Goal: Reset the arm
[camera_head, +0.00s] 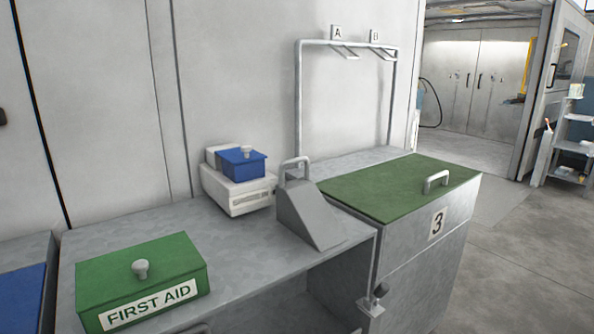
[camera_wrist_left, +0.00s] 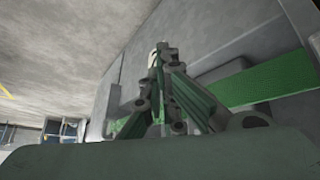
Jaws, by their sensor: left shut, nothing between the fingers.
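My left gripper (camera_wrist_left: 158,62) shows in the left wrist view. Its fingers are shut together with nothing between them. A grey surface and a green strip (camera_wrist_left: 262,82) lie behind and to the right of it; I cannot tell which object the strip belongs to. Neither gripper shows in the head view. My right gripper is in neither view.
A green FIRST AID box (camera_head: 142,275) stands front left on the grey bench (camera_head: 240,245). A white device (camera_head: 236,192) with a blue box (camera_head: 242,162), a grey wedge (camera_head: 308,213) and a green-topped cabinet (camera_head: 400,185) stand behind. Floor is open at right.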

